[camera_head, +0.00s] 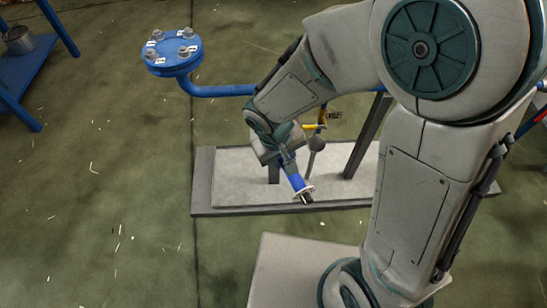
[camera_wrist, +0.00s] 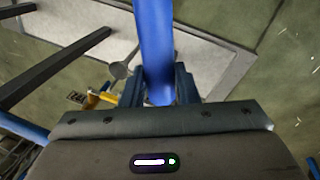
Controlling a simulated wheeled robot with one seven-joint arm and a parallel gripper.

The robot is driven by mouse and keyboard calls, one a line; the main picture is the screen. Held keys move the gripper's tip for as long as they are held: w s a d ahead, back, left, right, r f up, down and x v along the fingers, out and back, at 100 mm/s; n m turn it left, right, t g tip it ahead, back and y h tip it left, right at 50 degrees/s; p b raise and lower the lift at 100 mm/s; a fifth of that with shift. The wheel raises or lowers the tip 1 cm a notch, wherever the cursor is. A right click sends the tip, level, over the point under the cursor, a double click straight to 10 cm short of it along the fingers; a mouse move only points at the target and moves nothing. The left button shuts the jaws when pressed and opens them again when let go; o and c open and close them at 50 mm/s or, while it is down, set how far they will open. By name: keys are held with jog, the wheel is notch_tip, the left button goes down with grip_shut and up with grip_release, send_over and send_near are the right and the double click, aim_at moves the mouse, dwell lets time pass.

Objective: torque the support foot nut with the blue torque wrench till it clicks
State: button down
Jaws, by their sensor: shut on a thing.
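The blue torque wrench (camera_head: 296,181) hangs tilted below my gripper (camera_head: 286,160) in the camera_head view, with its dark end low over the pale plinth (camera_head: 230,170). In the camera_wrist view its blue handle (camera_wrist: 154,40) runs up from between my two dark fingers (camera_wrist: 158,88), which are shut on it. The far end of the wrench is out of that view. I cannot make out the support foot nut; the arm, gripper and wrench cover part of the plinth. I cannot tell whether the wrench touches anything.
A dark post (camera_head: 362,145) rises from the plinth on the right. A round grey part on a stem (camera_head: 316,144) and yellow fittings (camera_head: 322,123) are close beside my gripper. A blue flanged pipe (camera_head: 215,90) stands behind. The green floor at left is mostly clear.

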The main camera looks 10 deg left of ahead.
jog(key=w+d+n+y+p, duration=0.1)
jog(key=w+d+n+p, duration=0.3)
jog(key=w+d+n, duration=0.2)
jog(key=shift+w+d+n+t+p, duration=0.2)
jog(key=shift+w+n+t+p, duration=0.15)
jog(key=shift+w, duration=0.6)
jog(key=shift+s+a+m+b, duration=0.4)
jog(key=shift+s+m+b, duration=0.15)
jog(key=shift+s+b, duration=0.2)
jog(key=shift+s+a+m+b, duration=0.4)
jog(key=shift+s+m+b, duration=0.1)
jog(key=shift+s+b, duration=0.2)
